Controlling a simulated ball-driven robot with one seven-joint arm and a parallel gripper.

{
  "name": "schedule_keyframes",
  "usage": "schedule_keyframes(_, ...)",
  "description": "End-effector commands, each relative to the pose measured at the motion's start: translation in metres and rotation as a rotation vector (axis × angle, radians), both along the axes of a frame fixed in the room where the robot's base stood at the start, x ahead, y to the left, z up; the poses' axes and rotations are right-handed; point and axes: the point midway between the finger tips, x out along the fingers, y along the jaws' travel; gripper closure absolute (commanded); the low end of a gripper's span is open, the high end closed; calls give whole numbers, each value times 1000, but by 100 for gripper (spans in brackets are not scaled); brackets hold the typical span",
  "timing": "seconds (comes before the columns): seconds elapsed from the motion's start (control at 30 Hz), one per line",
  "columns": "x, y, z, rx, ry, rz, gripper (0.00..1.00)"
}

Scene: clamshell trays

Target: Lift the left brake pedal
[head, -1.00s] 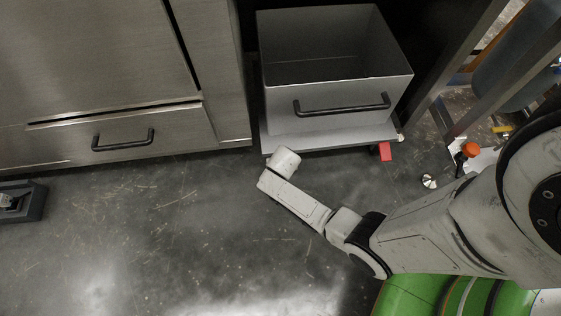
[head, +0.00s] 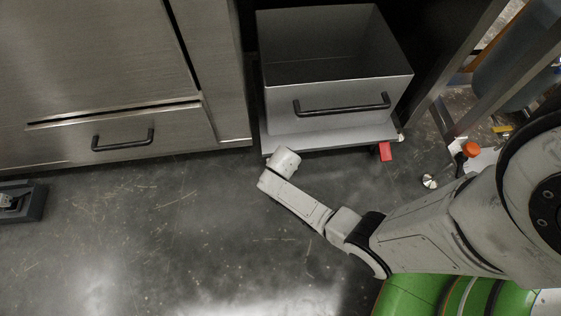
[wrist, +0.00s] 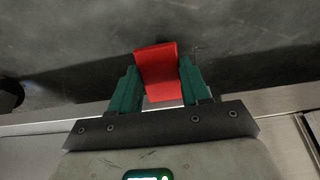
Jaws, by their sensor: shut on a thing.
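A red brake pedal (wrist: 160,84) shows in the wrist view between the two green fingers of my gripper (wrist: 159,68). The fingers are shut on its sides, and its far end sticks out past the fingertips. In the head view my wrist (head: 285,161) is at the left front corner of the wheeled trolley (head: 330,139) and hides the fingers and this pedal. A second red pedal (head: 385,151) is at the trolley's right front corner, apart from my gripper.
A grey metal bin (head: 336,92) with a black handle stands on the trolley. A steel cabinet (head: 110,60) with a drawer is on the left. A dark box-like object (head: 22,203) lies at the left edge. The concrete floor in front is clear.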

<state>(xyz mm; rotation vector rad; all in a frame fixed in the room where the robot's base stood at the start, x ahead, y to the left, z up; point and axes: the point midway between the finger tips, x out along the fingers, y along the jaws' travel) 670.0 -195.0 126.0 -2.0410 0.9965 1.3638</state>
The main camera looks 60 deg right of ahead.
Motion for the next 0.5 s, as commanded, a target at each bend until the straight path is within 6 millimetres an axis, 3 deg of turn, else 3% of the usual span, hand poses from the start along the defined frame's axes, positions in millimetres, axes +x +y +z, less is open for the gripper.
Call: schedule_keyframes(0.5,1,-1,8,57,44,-1,100)
